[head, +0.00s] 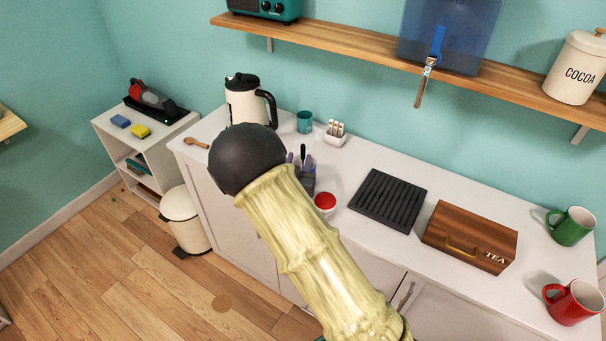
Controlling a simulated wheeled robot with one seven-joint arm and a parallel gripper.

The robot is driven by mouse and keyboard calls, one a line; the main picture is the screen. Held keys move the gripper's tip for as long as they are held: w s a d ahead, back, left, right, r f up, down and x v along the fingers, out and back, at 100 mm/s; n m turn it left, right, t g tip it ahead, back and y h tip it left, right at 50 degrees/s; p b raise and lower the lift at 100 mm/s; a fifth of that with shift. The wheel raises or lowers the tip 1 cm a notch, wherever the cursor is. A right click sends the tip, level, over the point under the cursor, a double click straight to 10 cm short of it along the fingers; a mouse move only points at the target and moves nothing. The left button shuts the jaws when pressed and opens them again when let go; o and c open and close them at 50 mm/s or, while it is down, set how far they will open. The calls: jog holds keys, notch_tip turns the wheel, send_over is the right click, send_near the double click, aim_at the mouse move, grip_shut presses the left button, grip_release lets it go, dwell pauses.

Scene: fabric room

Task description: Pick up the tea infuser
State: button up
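My arm covers the middle of the head view and hides part of the counter. A dark purple-grey shape (304,182) with prongs shows just beyond it, partly hidden. It may be my gripper, but I cannot be sure, and I cannot tell whether the fingers are open or shut. A thin black upright piece (303,152) shows between the prongs. I cannot tell whether it is the tea infuser. No tea infuser can be clearly made out elsewhere.
The white counter (357,157) holds a kettle (245,102), teal cup (305,122), white holder (336,137), red-filled bowl (325,202), black rack (389,199), wooden tea box (470,236), green mug (571,226) and red mug (573,302). A wooden shelf (350,44) runs above.

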aim_at(303, 151)
jog(key=w+p, duration=0.1)
jog(key=w, duration=0.1)
jog(key=w+d+p, duration=0.1)
jog(key=w, duration=0.2)
jog(key=shift+d, duration=0.2)
dwell(0.4)
grip_shut()
